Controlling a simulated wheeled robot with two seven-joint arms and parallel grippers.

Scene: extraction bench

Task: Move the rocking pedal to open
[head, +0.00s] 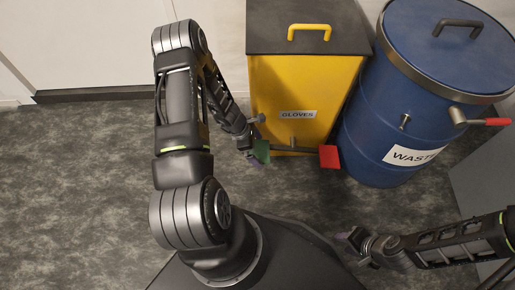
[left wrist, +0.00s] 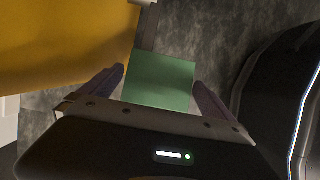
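The rocking pedal is a grey bar (head: 292,149) low on the front of the yellow bin, with a green pad (head: 262,152) at its left end and a red pad (head: 329,157) at its right end. My left gripper (head: 252,156) is at the green pad. In the left wrist view, the green pad (left wrist: 163,80) lies between the two spread fingers, with gaps on both sides. Contact with the pad cannot be made out. My right gripper (head: 352,248) is low at the right, away from the pedal; its finger opening is unclear.
The yellow bin (head: 300,85), labelled GLOVES, has a dark lid (head: 270,30) with a yellow handle, lying closed. A blue WASTE drum (head: 370,150) with a red-tipped lever (head: 485,122) stands close on its right. The grey floor (head: 80,170) at left is clear.

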